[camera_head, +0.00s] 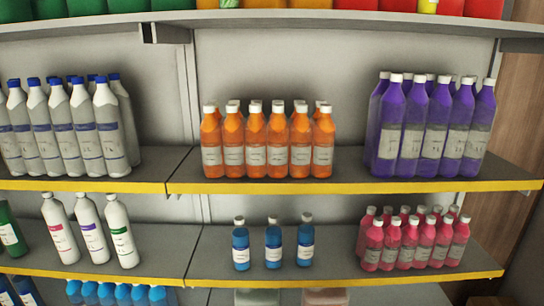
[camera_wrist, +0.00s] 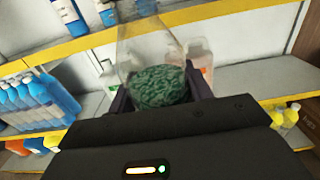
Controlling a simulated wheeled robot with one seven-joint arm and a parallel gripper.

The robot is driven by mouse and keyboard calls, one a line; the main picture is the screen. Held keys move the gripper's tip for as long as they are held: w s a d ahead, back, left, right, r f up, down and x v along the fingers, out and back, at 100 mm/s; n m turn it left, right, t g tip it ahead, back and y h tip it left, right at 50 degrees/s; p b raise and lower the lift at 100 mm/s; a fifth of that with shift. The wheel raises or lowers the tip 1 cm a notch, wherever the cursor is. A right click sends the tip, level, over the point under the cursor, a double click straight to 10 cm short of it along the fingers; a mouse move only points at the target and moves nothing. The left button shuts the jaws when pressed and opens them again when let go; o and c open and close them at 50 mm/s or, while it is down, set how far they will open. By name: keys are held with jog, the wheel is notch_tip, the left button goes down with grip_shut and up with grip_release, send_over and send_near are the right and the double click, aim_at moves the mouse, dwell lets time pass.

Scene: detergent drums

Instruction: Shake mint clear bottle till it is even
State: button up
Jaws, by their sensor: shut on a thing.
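My gripper (camera_wrist: 158,92) shows only in the wrist view, with its dark fingers on either side of a clear bottle (camera_wrist: 146,45). It is shut on this bottle. The bottle has a see-through upper part and a dark green, lumpy mass (camera_wrist: 160,86) in its lower visible part. The bottle's lower end is hidden behind the dark gripper body. Neither the gripper nor the held bottle is in the head view.
The head view shows shelves with yellow edges (camera_head: 350,183). They bear orange bottles (camera_head: 255,145), purple bottles (camera_head: 436,125), pink bottles (camera_head: 410,242) and small blue bottles (camera_head: 273,245). In the wrist view, blue bottles (camera_wrist: 30,100) stand at left and shelves lie behind the held bottle.

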notch_tip(320, 180, up, 8)
jog(key=p, duration=0.8)
jog(key=shift+p, duration=0.35)
